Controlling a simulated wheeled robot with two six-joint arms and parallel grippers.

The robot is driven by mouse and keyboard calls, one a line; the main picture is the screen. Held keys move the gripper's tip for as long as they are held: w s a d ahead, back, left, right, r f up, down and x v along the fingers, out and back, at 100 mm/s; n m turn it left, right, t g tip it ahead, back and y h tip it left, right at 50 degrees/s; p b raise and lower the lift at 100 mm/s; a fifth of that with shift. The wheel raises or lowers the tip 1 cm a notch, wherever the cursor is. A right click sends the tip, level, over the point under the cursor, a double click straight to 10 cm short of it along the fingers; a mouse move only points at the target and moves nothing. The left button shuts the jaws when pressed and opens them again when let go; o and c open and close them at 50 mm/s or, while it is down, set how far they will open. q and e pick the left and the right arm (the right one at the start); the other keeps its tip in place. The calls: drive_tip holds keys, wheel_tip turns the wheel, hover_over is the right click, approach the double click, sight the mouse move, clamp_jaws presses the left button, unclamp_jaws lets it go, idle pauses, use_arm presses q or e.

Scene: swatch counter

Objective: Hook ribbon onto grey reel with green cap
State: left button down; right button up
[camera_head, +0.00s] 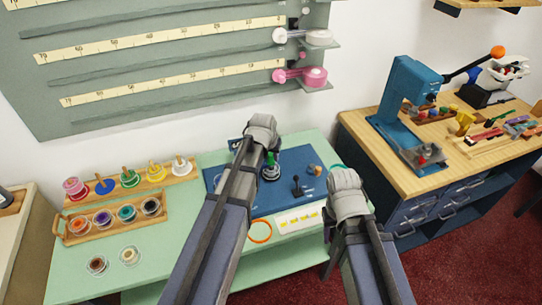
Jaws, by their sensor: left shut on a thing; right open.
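The grey reel with a green cap (271,172) stands on the blue mat (240,190) at the middle of the green counter. My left gripper (268,150) is at the top of this reel and appears shut on its green cap; the fingertips are small and partly hidden. My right gripper (344,180) is open, to the right of the mat. A thin teal loop (336,167) shows just behind it, partly hidden. I cannot tell which loop, if either, is the ribbon.
A wooden rack (68,232) with several coloured spools stands at the left. Two small pots (129,255) lie in front of it. A small black-handled device (298,187) stands on the mat. A blue press (405,100) is on the wooden bench at the right.

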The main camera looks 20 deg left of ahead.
use_arm(q)
drive_tip(key=shift+f+b, duration=0.3)
drive_tip(key=shift+f+b, duration=0.8)
drive_tip(key=shift+f, duration=0.05)
drive_tip(key=shift+f, duration=0.15)
drive_tip(key=c, duration=0.6)
unclamp_jaws()
drive_tip(key=shift+o, duration=0.2)
wheel_tip(320, 180, up, 7)
drive_tip(key=p, duration=0.6)
drive_tip(key=shift+p, duration=0.4)
